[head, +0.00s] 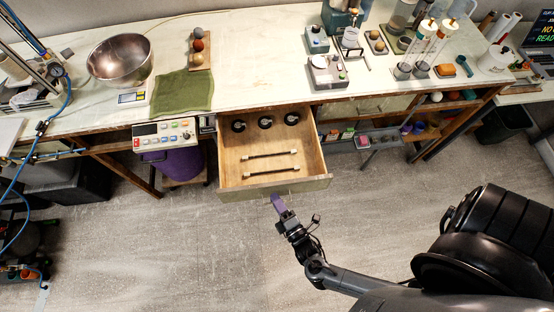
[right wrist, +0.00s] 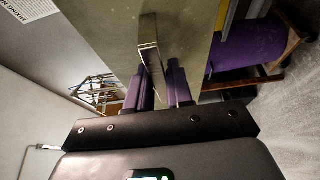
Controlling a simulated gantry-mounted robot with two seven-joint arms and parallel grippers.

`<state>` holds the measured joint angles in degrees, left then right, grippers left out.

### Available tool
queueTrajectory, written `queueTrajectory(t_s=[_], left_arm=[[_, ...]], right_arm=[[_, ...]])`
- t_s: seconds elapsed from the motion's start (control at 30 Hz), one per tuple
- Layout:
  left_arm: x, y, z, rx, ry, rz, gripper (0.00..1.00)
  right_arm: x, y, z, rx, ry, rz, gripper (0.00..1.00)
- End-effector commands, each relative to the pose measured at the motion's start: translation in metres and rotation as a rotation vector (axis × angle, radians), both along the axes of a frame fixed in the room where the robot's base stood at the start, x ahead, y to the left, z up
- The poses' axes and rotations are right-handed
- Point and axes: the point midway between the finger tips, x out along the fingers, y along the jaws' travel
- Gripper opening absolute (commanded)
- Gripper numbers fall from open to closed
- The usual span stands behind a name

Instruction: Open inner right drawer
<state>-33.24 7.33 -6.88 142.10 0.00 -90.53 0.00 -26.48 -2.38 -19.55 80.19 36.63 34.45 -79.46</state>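A wooden drawer (head: 236,152) under the bench is pulled well out, its inside showing. My right gripper (head: 277,202) is at the middle of its front, with purple fingers. In the right wrist view, the fingers (right wrist: 160,88) are close together on either side of a metal handle (right wrist: 149,38) on the grey-green drawer front (right wrist: 190,30). They look shut on it, though the contact is partly hidden. Another drawer front (head: 365,108) to the right is shut. My left gripper is not in view.
The open drawer holds several dark round items (head: 265,122) and two rods (head: 271,170). A button panel (head: 164,134) and a purple bin (head: 176,162) stand left of it. A grey shelf with small items (head: 376,140) is to the right. The floor in front is clear.

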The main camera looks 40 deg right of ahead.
Motion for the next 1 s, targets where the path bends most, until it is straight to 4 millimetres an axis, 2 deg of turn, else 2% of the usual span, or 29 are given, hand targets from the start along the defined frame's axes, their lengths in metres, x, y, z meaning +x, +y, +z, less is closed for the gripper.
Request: queueTrajectory(t_s=[0.03,0.1,0.13,0.4,0.53,0.67,1.0], left_arm=[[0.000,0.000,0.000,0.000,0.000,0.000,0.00],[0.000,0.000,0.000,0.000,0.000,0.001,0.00],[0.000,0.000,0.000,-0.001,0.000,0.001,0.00],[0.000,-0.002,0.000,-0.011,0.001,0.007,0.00],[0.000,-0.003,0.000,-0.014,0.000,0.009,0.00],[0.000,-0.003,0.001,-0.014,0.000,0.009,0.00],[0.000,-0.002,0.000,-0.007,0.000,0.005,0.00]], right_arm=[[0.000,0.000,0.001,0.001,-0.002,0.000,0.29],[0.000,0.000,0.001,0.001,-0.001,0.000,0.40],[0.000,0.000,0.001,0.000,-0.001,0.000,0.40],[-0.001,0.000,0.000,0.000,0.001,0.000,0.40],[-0.007,0.001,-0.001,0.000,0.002,0.000,0.40],[-0.023,0.005,-0.001,0.001,0.005,0.001,0.40],[-0.079,0.019,-0.001,0.001,0.003,0.000,0.40]])
